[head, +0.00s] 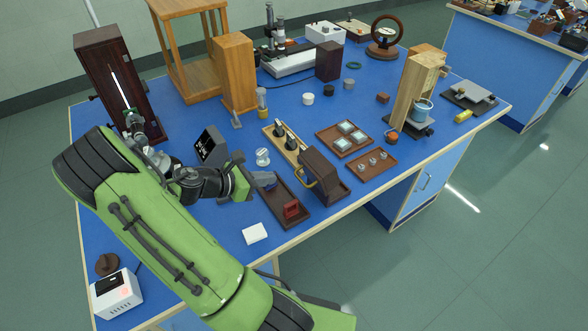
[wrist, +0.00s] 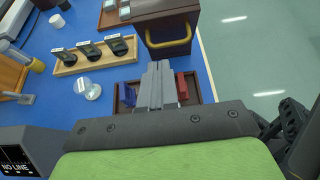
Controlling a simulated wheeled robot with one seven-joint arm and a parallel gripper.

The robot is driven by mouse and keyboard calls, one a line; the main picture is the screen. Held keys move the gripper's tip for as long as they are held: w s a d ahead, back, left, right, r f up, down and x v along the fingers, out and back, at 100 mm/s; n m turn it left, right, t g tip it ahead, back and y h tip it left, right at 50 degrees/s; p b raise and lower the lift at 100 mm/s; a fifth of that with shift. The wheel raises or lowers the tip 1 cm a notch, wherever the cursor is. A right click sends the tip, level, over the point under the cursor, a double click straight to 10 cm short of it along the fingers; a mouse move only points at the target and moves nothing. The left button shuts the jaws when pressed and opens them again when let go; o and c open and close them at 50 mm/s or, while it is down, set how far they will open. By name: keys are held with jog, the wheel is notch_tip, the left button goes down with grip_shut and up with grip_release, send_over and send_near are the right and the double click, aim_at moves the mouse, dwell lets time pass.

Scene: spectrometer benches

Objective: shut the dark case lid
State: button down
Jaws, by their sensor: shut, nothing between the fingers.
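A dark brown case (head: 324,178) with a curved yellow handle (head: 305,168) stands near the front edge of the blue bench. In the wrist view the case (wrist: 158,22) is at the top, its handle (wrist: 168,43) facing my fingers. How its lid sits, raised or down, I cannot make out. My gripper (head: 272,183) is shut and empty, left of the case. In the wrist view its fingertips (wrist: 158,66) are together, apart from the handle, above a dark tray (head: 292,219). The tray holds a red piece (head: 291,209) and a blue piece (wrist: 130,96).
A wooden rack (head: 275,141) with dark pieces lies behind the case. Two brown trays (head: 361,150) (head: 387,171) lie to its right. A clear round knob-like piece (head: 262,157) and a dark screen unit (head: 211,146) stand near my arm. The bench's front edge is close.

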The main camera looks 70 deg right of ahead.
aim_at(305, 167)
jog(key=b+x, duration=0.1)
jog(key=x, duration=0.5)
jog(key=shift+s+f, duration=0.1)
jog(key=s+d, duration=0.1)
jog(key=s+d+r, duration=0.1)
jog(key=shift+s+d+r, duration=0.1)
jog(key=shift+d+r, duration=0.15)
jog(key=shift+d, duration=0.05)
jog(key=shift+r+p, duration=0.15)
jog(key=shift+p, duration=0.2)
